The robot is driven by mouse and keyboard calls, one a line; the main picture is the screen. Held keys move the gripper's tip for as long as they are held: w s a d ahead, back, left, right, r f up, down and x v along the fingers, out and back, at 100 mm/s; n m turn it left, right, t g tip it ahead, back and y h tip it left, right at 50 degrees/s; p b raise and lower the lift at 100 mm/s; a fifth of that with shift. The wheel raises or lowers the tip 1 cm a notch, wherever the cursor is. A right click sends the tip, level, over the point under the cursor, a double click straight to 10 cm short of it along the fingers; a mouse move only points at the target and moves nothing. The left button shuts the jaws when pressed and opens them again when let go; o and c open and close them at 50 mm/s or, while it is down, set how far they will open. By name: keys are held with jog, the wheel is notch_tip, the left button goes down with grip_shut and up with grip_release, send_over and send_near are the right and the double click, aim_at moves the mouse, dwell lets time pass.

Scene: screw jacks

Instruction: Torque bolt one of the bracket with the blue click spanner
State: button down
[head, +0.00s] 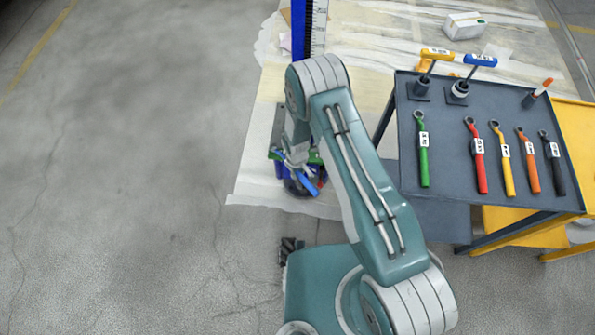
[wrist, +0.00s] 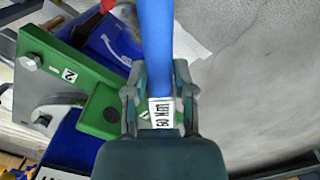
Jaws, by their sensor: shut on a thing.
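My gripper (wrist: 158,98) is shut on the blue click spanner (wrist: 156,38), around its handle just by the white label. The spanner's handle points to the top of the wrist view; its head is hidden behind my gripper. In the head view, the blue spanner (head: 309,184) slants beside the low end of my arm. The green bracket (wrist: 85,84) lies left of and under my gripper. A hex bolt (wrist: 30,63) is at its left end, near a label "2". Another bolt, and whether the spanner sits on it, cannot be seen.
A dark cart top (head: 455,165) at right carries green, red, yellow, orange and black spanners, with upright tools at its back. A white box (head: 465,26) lies on the pale sheet (head: 375,40). A blue post with a scale (head: 309,30) stands behind my arm. Floor at left is clear.

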jog(key=shift+f, duration=0.6)
dwell(0.3)
jog(key=s+a+m, duration=0.3)
jog(key=a+m, duration=0.7)
jog(key=a, duration=0.1)
jog(key=shift+a, duration=0.4)
dwell(1.8)
jog(key=shift+s, duration=0.1)
jog(key=w+d+n, duration=0.1)
jog(key=d+n, duration=0.2)
jog(key=d, duration=0.1)
jog(key=w+d+n, duration=0.1)
jog(key=d+n, duration=0.2)
jog(key=w+d+n, duration=0.1)
jog(key=d+n, duration=0.3)
jog(key=shift+w+d, duration=0.15)
jog(key=shift+d, duration=0.2)
